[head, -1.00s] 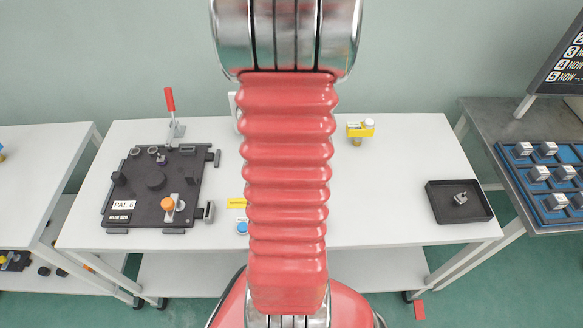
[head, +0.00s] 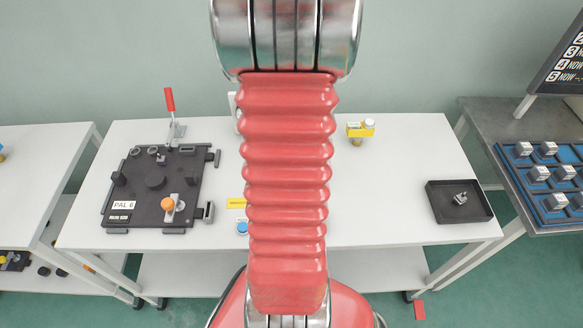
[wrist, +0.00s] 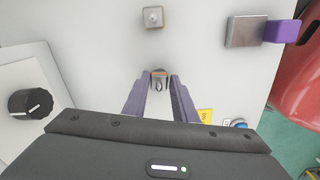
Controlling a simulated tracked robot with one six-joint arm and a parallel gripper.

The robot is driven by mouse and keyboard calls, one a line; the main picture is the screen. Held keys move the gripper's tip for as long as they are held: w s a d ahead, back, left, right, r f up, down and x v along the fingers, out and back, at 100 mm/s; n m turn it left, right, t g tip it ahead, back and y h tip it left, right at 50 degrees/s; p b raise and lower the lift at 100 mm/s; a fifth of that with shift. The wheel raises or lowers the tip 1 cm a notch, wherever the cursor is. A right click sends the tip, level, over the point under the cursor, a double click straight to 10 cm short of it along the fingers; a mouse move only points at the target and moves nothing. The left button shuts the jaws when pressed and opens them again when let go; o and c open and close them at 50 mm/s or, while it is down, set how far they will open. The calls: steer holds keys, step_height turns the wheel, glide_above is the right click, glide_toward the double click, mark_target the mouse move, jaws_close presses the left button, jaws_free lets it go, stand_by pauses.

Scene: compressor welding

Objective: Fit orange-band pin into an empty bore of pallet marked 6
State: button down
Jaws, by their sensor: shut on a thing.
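The dark pallet (head: 133,176) lies on the left of the white table, with a white label reading PAL 6 (head: 123,205). It has ring-shaped openings (head: 135,152) along its back edge, and an orange round top on a pale piece (head: 168,204) near its front right. My gripper (wrist: 160,80) shows in the wrist view with two purple fingers. They are shut on a small part (wrist: 160,73) with a brownish top edge. I cannot make out an orange band on it. In the head view my red arm hides the gripper and the held part.
A red upright lever (head: 170,100) stands behind the pallet. A yellow fixture (head: 360,130) stands at the back right of the table. A black tray (head: 446,212) holding a small metal piece lies at the right. Farther right is a blue rack (head: 524,183) with several metal blocks.

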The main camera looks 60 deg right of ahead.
steer(key=shift+r, duration=0.35)
steer(key=shift+r, duration=1.8)
stand_by(0.4)
steer(key=c, duration=2.1)
jaws_free()
jaws_close()
